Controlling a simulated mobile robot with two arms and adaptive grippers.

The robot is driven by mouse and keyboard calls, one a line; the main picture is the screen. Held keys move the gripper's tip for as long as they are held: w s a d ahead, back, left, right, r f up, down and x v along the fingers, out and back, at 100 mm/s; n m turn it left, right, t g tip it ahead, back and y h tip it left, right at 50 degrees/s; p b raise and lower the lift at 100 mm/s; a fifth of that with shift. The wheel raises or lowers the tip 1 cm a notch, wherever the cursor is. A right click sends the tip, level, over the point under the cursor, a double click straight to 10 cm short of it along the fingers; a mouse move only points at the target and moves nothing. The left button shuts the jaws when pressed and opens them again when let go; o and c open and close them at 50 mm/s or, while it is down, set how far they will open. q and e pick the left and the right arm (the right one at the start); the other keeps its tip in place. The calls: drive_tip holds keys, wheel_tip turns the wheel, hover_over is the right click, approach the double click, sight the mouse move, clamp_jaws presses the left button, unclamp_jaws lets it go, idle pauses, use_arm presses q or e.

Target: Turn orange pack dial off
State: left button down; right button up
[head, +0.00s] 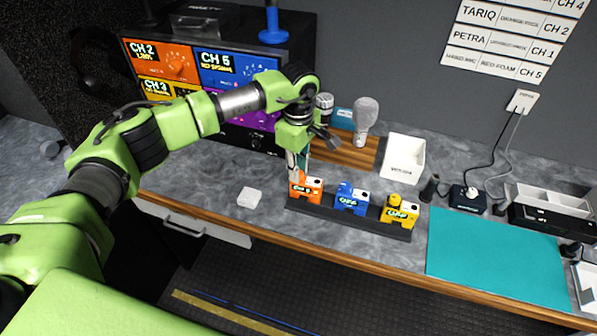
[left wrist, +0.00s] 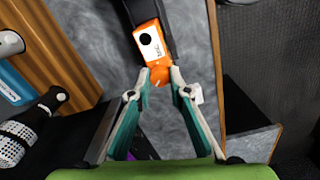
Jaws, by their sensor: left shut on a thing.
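The orange pack (head: 309,187) stands at the left end of a dark rack, with a blue pack (head: 351,198) and a yellow pack (head: 399,211) beside it. My left gripper (head: 294,178) reaches down to the orange pack from above. In the left wrist view, the orange pack (left wrist: 150,40) shows a white label with a black dot. The fingertips of my left gripper (left wrist: 160,77) are closed on its orange dial (left wrist: 161,76), which has a small pale mark. The dial's setting is too small to read. My right gripper is not in view.
A dark rack (head: 325,212) holds the packs near the counter's front edge. Behind are a white bin (head: 403,158), a grey-headed microphone (head: 365,115) and a coloured channel panel (head: 165,62). A teal mat (head: 490,258) lies clear at right. A small white block (head: 249,197) lies left.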

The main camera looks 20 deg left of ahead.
use_arm(q)
drive_tip(key=n+b, duration=0.4)
drive_tip(key=shift+f+n, duration=0.2)
drive_tip(key=shift+n, duration=0.1)
drive_tip(key=shift+n+b, duration=0.9)
drive_tip(key=shift+n, duration=0.3)
drive_tip(key=shift+r+n+b, duration=0.15)
drive_tip(key=shift+n+b, duration=0.5)
drive_tip(key=shift+n, duration=0.55)
drive_tip(key=c, duration=1.9)
unclamp_jaws()
drive_tip(key=shift+r, duration=0.1)
